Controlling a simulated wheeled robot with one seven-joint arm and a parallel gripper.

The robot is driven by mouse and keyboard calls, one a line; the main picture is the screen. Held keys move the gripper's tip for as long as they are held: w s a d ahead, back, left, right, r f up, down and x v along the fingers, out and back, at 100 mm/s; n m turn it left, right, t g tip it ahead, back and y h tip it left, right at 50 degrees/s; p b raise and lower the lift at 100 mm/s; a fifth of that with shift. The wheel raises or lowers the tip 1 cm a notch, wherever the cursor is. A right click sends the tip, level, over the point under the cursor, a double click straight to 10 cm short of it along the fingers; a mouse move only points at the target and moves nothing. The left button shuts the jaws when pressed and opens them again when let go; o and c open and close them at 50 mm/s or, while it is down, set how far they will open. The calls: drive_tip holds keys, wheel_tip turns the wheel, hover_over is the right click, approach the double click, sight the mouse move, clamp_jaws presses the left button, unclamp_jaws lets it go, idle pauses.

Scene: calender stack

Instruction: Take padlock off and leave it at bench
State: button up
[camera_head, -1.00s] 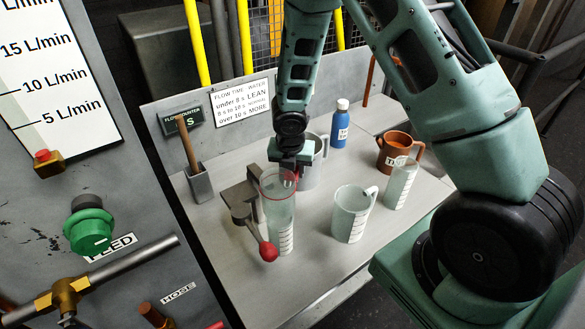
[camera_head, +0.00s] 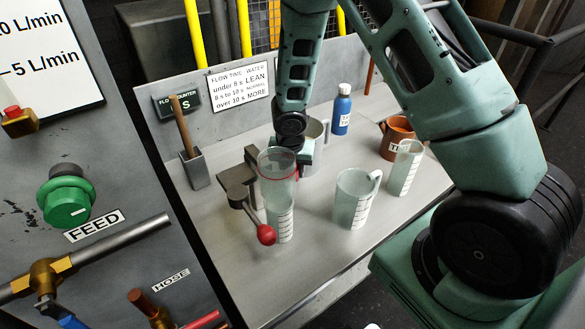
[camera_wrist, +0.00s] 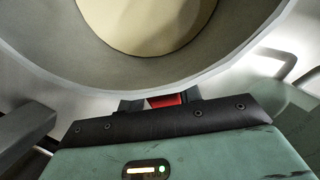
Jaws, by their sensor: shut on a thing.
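My gripper (camera_head: 302,158) hangs low over the bench (camera_head: 325,255), partly hidden behind a clear tall cylinder (camera_head: 279,190). In the wrist view its dark fingers (camera_wrist: 165,103) are shut on a small red thing (camera_wrist: 166,100), of which only a sliver shows between them. I cannot tell from its visible part whether this is the padlock. No other padlock can be made out. The clear cylinder has a red line near its top and stands beside a dark bracket (camera_head: 238,181) with a red-knobbed lever (camera_head: 266,235).
A grey jug (camera_head: 318,135) stands close by the gripper. A clear jug (camera_head: 350,200), a clear beaker (camera_head: 405,170), a brown mug (camera_head: 394,142) and a blue bottle (camera_head: 341,108) stand to the right. The bench front is clear.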

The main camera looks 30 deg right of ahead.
drive_tip(key=shift+s+b+x, duration=0.2)
drive_tip(key=shift+b+x, duration=0.8)
drive_tip(key=shift+x, duration=0.15)
drive_tip(key=shift+a, duration=0.2)
drive_tip(key=o, duration=1.5)
drive_tip(key=shift+p+v, duration=2.85)
drive_tip(key=shift+v, duration=0.6)
